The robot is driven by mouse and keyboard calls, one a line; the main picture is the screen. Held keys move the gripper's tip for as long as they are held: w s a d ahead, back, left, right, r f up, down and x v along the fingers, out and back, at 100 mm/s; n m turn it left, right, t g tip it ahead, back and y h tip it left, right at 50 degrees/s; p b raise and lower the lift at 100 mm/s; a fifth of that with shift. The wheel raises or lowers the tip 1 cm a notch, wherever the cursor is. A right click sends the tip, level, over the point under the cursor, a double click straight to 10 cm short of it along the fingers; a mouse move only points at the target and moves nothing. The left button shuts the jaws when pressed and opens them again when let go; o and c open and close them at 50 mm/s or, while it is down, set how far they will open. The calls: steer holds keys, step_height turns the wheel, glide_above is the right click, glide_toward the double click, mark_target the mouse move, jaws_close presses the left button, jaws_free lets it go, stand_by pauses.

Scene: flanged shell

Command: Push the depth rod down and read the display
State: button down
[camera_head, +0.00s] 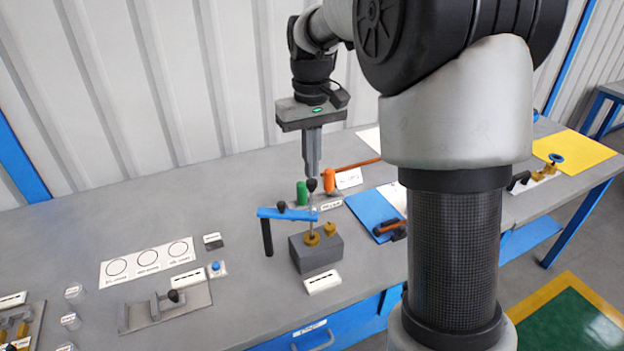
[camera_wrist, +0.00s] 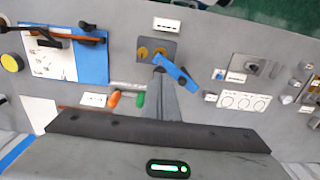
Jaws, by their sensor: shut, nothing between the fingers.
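A grey block (camera_head: 316,254) stands on the bench with two brass fittings on top. A blue bar (camera_head: 284,214) on a black post reaches to the rod. My gripper (camera_head: 313,172) is shut and empty, pointing down just above the knob; I cannot tell whether it touches. In the wrist view the block (camera_wrist: 168,45) and blue bar (camera_wrist: 177,74) lie beyond the shut fingers (camera_wrist: 160,78), which hide the knob. A white plate (camera_head: 322,282) lies before the block; its marks are unreadable, and I cannot identify a display.
Green (camera_head: 302,193) and orange (camera_head: 329,180) handles stand behind the block. A blue board (camera_head: 372,212) with tools lies right. A white card with circles (camera_head: 148,262), a blue button (camera_head: 216,267) and a grey fixture (camera_head: 165,305) lie left.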

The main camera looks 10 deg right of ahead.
mark_target(312, 184)
steer(key=shift+f+b, duration=2.35)
steer(key=shift+f, duration=1.55)
steer(key=shift+r, duration=0.1)
steer(key=shift+r+p, duration=1)
steer(key=s+r+t+p, duration=0.2)
steer(key=s+r, duration=0.3)
steer(key=s, duration=0.3)
steer(key=s+r+m+t+p, duration=0.1)
steer(key=s+r+p, duration=0.1)
steer(key=s+r, duration=0.3)
steer(key=s+r+m+t+p, duration=0.1)
steer(key=s+r+t+p, duration=0.1)
steer(key=s, duration=0.9)
step_height(312, 184, up, 3)
steer(key=shift+f+t+p, duration=0.1)
steer(key=shift+t+p, duration=0.2)
steer(key=shift+p, duration=0.25)
